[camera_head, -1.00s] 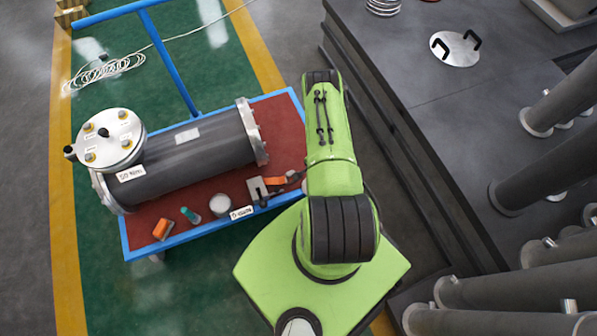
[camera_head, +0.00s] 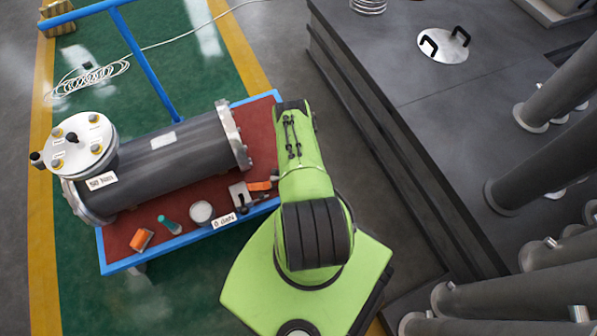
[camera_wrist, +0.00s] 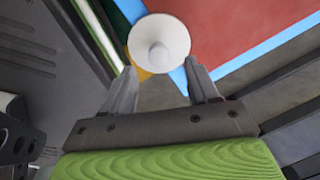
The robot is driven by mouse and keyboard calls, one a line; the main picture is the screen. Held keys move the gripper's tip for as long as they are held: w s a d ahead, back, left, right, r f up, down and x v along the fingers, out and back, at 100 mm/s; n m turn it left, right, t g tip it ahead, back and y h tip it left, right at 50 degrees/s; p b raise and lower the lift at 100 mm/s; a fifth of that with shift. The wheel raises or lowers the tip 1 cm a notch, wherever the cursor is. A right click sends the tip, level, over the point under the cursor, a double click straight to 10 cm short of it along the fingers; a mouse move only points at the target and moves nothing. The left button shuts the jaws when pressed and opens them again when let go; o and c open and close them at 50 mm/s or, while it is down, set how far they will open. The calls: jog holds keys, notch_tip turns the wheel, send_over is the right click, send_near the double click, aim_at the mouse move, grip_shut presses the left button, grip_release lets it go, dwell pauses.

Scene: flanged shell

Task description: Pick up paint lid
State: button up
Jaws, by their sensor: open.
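A white round lid-like disc with a raised knob (camera_wrist: 159,43) shows at the top of the wrist view, over the cart's blue edge. I take it for the paint lid. My open gripper (camera_wrist: 161,82) has a finger on each side below it; the disc lies beyond the tips and nothing is between them. The disc does not show in the head view, where my arm covers the cart's right side and hides my fingers. A small white-topped can (camera_head: 201,212) stands on the red cart top (camera_head: 183,222); I cannot tell whether it is linked to the disc.
A grey flanged cylinder (camera_head: 165,160) lies on the cart, with a white bolted cover (camera_head: 78,143) at its left. An orange block (camera_head: 142,239), a green-capped bottle (camera_head: 169,224) and a metal tool (camera_head: 240,195) lie along the front. A dark platform (camera_head: 400,60) stands right.

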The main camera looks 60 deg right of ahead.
jog(key=f, duration=0.1)
jog(key=f+b, duration=0.1)
jog(key=f, duration=0.1)
jog(key=f+b, duration=0.1)
jog(key=shift+d+f, duration=0.25)
jog(key=shift+r, duration=0.1)
grip_shut()
